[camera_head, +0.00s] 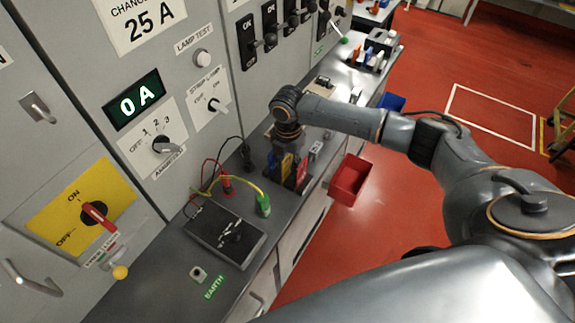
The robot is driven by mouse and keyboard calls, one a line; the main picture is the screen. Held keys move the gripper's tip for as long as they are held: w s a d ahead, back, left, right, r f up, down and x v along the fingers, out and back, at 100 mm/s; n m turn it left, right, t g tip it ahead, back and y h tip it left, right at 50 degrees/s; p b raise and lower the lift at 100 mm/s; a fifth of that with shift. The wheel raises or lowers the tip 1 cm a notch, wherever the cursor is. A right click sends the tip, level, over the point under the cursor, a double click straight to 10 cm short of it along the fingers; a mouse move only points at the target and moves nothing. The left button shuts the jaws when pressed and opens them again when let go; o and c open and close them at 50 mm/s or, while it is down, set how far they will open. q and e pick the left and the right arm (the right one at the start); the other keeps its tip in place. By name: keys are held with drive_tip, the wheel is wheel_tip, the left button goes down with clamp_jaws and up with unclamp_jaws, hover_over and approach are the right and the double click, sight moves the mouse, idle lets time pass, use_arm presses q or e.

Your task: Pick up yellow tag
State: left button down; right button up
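A yellow tag (286,167) stands in a dark holder on the grey bench, between a blue tag (272,168) and a red tag (302,172). My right gripper (290,148) points down from the end of its arm, just above and behind the tags. Its fingers are small, dark and partly hidden, so I cannot tell whether they are open or touching the yellow tag. My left gripper is not in view.
A switch cabinet with knobs and a 0 A display (134,99) rises at left. A dark tray (224,238), red probe (226,184) and green clip (264,205) with cables lie nearer. A red bin (349,180) hangs at the bench's right edge.

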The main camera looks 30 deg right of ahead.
drive_tip(key=shift+c, duration=0.7)
clamp_jaws()
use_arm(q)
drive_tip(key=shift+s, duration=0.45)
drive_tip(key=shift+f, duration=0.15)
use_arm(e)
drive_tip(key=shift+r, duration=0.1)
